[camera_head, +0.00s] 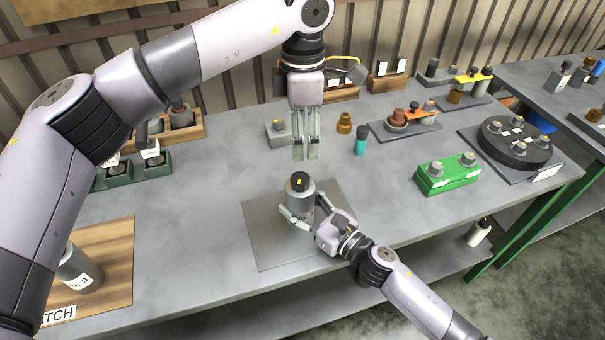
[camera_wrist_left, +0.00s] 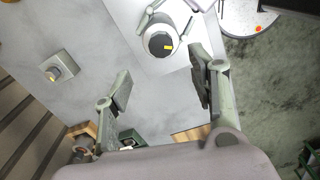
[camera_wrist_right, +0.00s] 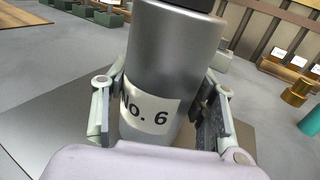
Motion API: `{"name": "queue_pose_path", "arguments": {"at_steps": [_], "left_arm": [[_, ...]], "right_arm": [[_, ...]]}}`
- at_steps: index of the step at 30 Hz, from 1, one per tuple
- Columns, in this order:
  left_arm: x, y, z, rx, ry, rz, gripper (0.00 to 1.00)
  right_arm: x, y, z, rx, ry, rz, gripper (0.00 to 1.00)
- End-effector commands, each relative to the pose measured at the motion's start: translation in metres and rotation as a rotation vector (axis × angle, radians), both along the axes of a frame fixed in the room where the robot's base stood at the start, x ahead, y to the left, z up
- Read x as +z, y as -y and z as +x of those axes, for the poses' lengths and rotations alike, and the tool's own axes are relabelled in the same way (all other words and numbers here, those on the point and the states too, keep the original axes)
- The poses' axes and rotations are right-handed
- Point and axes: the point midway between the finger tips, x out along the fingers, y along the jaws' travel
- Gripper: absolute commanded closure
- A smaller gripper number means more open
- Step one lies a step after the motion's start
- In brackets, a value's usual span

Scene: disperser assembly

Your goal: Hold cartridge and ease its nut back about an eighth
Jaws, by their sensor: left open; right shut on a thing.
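A grey metal cartridge (camera_head: 298,211) stands upright on a grey mat (camera_head: 265,240). Its black nut (camera_head: 299,181) is on top and carries a yellow mark; in the left wrist view the nut (camera_wrist_left: 160,44) shows from above. My right gripper (camera_head: 307,212) is shut around the cartridge's body from the front right. In the right wrist view the cartridge (camera_wrist_right: 170,75) sits between the fingers, with a "No. 6" label facing the camera. My left gripper (camera_head: 306,152) is open and empty, pointing down, above and behind the cartridge. Its fingers (camera_wrist_left: 160,90) are apart from the nut.
A green block (camera_head: 447,174), a teal cylinder (camera_head: 361,142) and a black round carousel (camera_head: 515,145) stand to the right and back. The table around the mat is clear.

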Motion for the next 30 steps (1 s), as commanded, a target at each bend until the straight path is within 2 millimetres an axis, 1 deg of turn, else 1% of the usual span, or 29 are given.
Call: {"name": "queue_pose_path", "arguments": {"at_steps": [9, 15, 18, 21, 29, 30], "left_arm": [[-0.063, 0.000, -0.001, -0.002, -0.005, -0.003, 0.47], [-0.095, -0.001, -0.001, -0.002, -0.004, -0.001, 0.47], [-0.103, 0.000, 0.000, -0.002, -0.003, -0.003, 0.47], [-0.108, 0.000, 0.000, -0.002, -0.003, -0.003, 0.47], [-0.109, 0.000, 0.000, -0.003, -0.002, -0.003, 0.47], [-0.109, 0.000, 0.000, -0.003, -0.002, -0.003, 0.48]], "right_arm": [[0.000, 0.000, 0.000, 0.000, -0.001, 0.001, 0.94], [0.000, 0.000, 0.000, 0.000, -0.001, 0.001, 0.94], [0.000, 0.000, 0.000, 0.000, -0.001, 0.001, 0.94], [0.000, 0.000, 0.000, 0.000, -0.001, 0.001, 0.94], [0.000, 0.000, 0.000, 0.000, -0.001, 0.001, 0.94], [0.000, 0.000, 0.000, 0.000, -0.001, 0.001, 0.94]]}}
